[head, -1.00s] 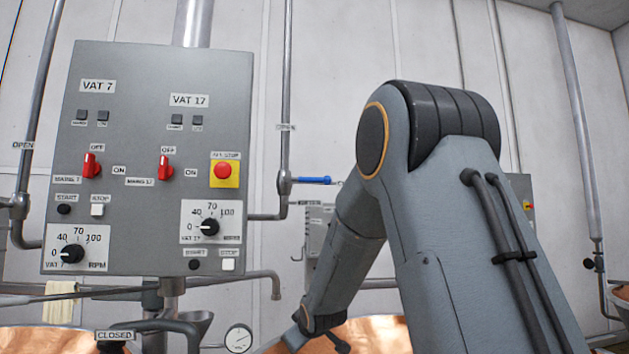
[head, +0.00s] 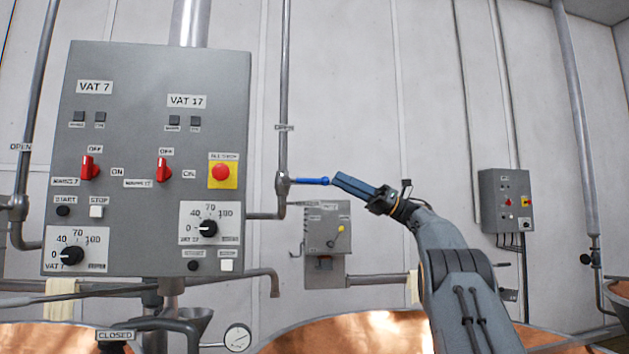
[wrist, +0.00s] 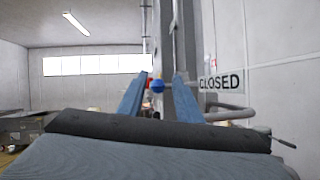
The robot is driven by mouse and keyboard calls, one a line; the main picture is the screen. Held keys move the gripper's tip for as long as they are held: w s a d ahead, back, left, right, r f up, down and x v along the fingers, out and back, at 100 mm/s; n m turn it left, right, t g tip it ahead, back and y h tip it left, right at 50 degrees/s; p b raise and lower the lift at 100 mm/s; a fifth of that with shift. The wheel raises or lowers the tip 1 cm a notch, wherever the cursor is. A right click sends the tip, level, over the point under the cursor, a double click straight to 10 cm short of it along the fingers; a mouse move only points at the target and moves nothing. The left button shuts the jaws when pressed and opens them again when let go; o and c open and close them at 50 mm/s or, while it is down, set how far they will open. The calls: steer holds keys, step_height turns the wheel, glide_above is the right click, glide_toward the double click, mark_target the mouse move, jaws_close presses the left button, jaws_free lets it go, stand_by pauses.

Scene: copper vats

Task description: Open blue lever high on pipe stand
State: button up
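The blue lever (head: 312,181) sticks out level to the right from a valve on the vertical pipe (head: 284,110), beside the control panel. An "OPEN" label is on the pipe above it. My gripper (head: 338,180) is at the lever's right end in the head view, its blue fingers pointing left along the lever. In the wrist view the lever's round blue end (wrist: 157,86) shows between the two fingertips, which are apart with gaps on both sides. A "CLOSED" label (wrist: 220,82) is to the right there. Whether the fingers touch the lever cannot be told.
The large grey control panel (head: 140,130) with red switches stands left of the lever. A small grey box (head: 326,235) is on the wall below the gripper. Copper vats (head: 350,330) lie along the bottom. The wall above the lever is clear.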

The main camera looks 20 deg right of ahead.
mark_target(313, 180)
steer(key=shift+n+g, duration=0.3)
steer(key=shift+g, duration=0.6)
steer(key=a+p, duration=0.1)
steer(key=a, duration=0.1)
steer(key=w+a+p, duration=0.1)
steer(key=a, duration=0.2)
steer(key=a+p, duration=0.1)
steer(key=a, duration=0.2)
steer(key=shift+w, duration=0.35)
steer(key=shift+w+a+r, duration=0.15)
steer(key=shift+w+a, duration=0.1)
steer(key=shift+a, duration=0.25)
jaws_close()
